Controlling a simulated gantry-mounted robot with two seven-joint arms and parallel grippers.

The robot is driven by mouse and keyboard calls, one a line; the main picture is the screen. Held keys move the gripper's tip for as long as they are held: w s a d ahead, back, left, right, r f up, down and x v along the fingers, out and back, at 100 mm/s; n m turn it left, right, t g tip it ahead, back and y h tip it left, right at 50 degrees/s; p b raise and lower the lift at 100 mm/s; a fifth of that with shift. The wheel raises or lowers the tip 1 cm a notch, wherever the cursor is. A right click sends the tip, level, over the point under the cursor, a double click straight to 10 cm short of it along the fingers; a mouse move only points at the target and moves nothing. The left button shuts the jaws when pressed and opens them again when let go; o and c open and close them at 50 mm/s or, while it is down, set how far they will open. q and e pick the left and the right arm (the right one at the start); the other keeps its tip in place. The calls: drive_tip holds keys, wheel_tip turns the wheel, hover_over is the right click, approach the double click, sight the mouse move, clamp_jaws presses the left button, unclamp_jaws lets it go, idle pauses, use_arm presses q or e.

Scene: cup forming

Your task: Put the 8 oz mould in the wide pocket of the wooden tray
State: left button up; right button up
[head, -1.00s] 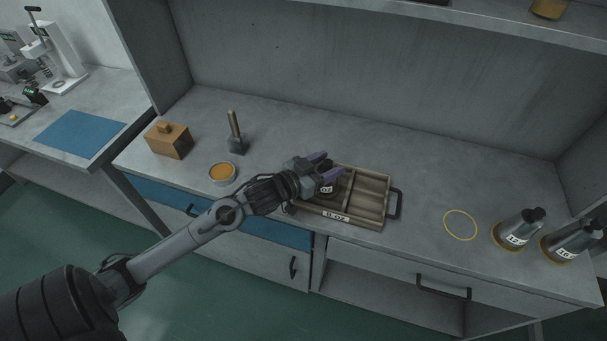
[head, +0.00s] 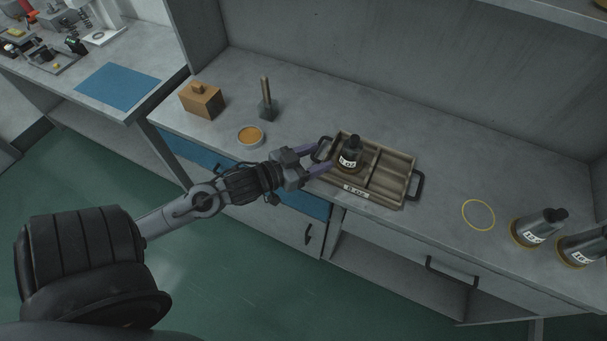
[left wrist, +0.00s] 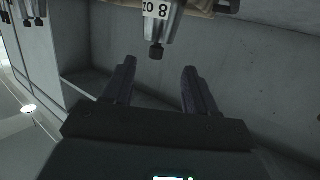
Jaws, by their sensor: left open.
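The 8 oz mould (head: 351,156), dark with a white label, stands upright in the left pocket of the wooden tray (head: 390,200). That pocket looks the wider one; the divider is to the mould's right. My left gripper (head: 318,160) is open and empty, just left of the mould and apart from it, over the tray's left end. In the left wrist view the mould (left wrist: 160,20) shows upside down at the top, beyond the open, empty fingers (left wrist: 158,88). My right gripper is not in view.
Two larger labelled moulds (head: 538,228) (head: 584,249) stand at the right, near a yellow ring (head: 480,230) on the counter. A round tin (head: 251,136), a wood-handled tool (head: 267,104) and an orange-brown block (head: 202,101) are at the left. Counter behind the tray is clear.

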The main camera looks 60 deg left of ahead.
use_arm(q)
drive_tip(key=s+d+f+m+g, duration=0.1)
drive_tip(key=s+d+f+g, duration=1.1)
drive_tip(key=s, duration=0.3)
drive_tip(key=shift+d+f+y, duration=0.3)
drive_tip(key=shift+d+f, duration=0.3)
drive_tip(key=shift+f, duration=0.25)
wheel_tip(320, 180, up, 41)
drive_tip(key=p, duration=4.1)
wheel_tip(320, 180, down, 62)
drive_tip(key=b, duration=6.1)
drive_tip(key=shift+r, duration=0.2)
drive_tip(key=shift+r, duration=0.1)
